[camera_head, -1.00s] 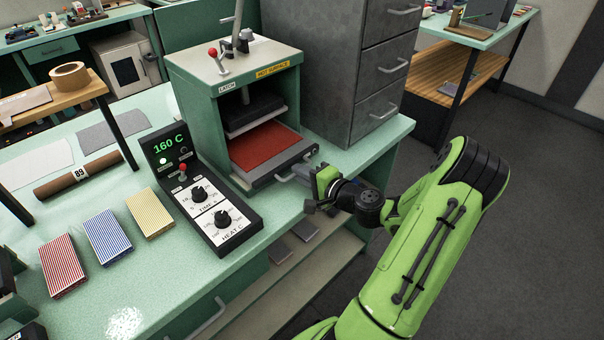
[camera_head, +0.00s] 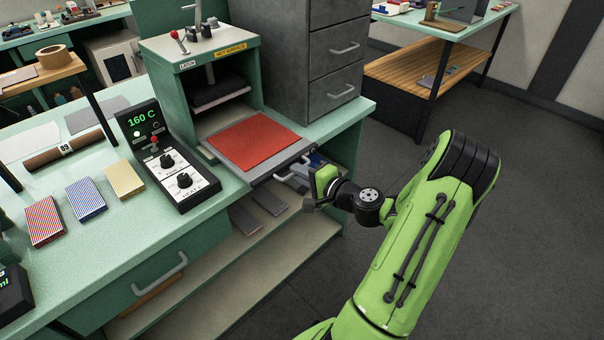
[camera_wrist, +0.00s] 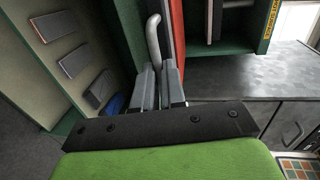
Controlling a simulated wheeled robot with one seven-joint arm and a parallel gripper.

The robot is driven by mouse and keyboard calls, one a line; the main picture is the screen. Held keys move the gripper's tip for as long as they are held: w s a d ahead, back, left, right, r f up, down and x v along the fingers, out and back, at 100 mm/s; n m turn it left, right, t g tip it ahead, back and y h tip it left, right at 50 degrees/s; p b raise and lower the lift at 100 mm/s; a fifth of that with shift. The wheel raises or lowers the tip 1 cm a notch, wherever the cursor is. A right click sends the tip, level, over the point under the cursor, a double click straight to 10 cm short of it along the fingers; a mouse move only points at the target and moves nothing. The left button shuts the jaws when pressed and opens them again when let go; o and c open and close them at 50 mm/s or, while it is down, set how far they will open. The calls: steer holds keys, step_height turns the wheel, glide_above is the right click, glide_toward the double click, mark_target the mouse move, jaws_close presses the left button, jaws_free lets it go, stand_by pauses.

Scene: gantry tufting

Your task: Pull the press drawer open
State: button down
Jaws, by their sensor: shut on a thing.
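The press (camera_head: 240,62) is a green box with a pale top on the bench. Its drawer, a grey tray with a red pad (camera_head: 255,142), sticks out of the front past the bench edge. A light bar handle (camera_head: 291,168) runs along the drawer's front. My gripper (camera_head: 306,180) is at the handle, in front of the drawer. In the wrist view my gripper's two grey fingers (camera_wrist: 160,86) are closed on the pale handle (camera_wrist: 154,36), whose upper part stays visible. The red pad (camera_wrist: 177,35) is just to the right of it.
A control box (camera_head: 165,158) reading 160 C stands left of the press. A grey cabinet (camera_head: 318,60) stands to its right. Below the bench is a shelf (camera_head: 230,265) with flat dark pieces. The floor at right is clear.

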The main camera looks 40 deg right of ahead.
steer(key=c, duration=1.2)
jaws_free()
steer(key=s+r, duration=0.1)
steer(key=s, duration=0.4)
steer(key=s+r+p, duration=0.1)
steer(key=s, duration=0.4)
steer(key=s+r+p, duration=0.1)
steer(key=s, duration=0.4)
steer(key=shift+s+d, duration=0.2)
steer(key=shift+d, duration=0.05)
